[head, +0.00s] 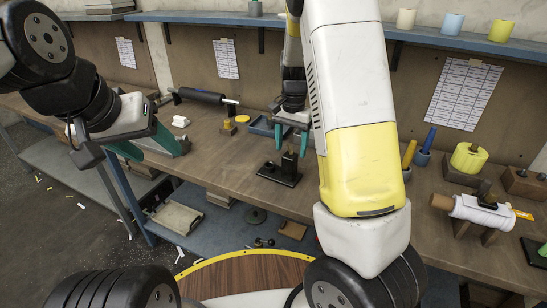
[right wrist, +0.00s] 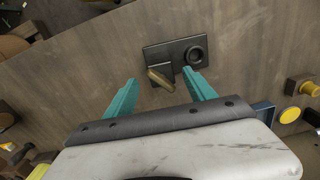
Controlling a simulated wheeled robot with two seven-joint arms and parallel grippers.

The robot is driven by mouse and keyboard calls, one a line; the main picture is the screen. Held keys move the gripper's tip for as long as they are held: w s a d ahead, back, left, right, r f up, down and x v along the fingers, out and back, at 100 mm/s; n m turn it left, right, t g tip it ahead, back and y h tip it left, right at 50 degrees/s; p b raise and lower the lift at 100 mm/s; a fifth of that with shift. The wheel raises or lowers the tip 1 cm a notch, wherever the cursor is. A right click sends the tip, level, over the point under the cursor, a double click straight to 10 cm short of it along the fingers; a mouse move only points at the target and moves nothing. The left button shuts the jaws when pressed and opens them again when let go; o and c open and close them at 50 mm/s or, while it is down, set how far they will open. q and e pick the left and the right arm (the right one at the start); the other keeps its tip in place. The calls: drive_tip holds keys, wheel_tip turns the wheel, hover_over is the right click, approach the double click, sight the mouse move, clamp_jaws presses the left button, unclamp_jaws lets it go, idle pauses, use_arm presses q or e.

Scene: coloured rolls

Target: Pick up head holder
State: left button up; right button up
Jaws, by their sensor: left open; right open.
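A small black stand, which I take to be the head holder (head: 280,173), is on the wooden workbench (head: 228,165). It has a flat base, an upright block and a low round part. In the right wrist view, the stand (right wrist: 165,52) lies just beyond the fingertips, with its upright part between and past them. My right gripper (head: 291,139) is open and empty, with its teal fingers above and behind the stand; it also shows in the right wrist view (right wrist: 160,78). My left gripper (head: 152,148) is open and empty near the bench's left front edge.
A blue tray (head: 262,126) and a yellow-topped piece (head: 228,125) are behind the stand. A black roller (head: 203,96) is at the back left. A white roll (head: 482,212) on a stand and a yellow roll (head: 468,158) are at right. Bench space left of the stand is clear.

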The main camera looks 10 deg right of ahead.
sight(290, 165)
drive_tip(key=shift+w+f, duration=0.1)
drive_tip(key=shift+f, duration=3.9)
clamp_jaws()
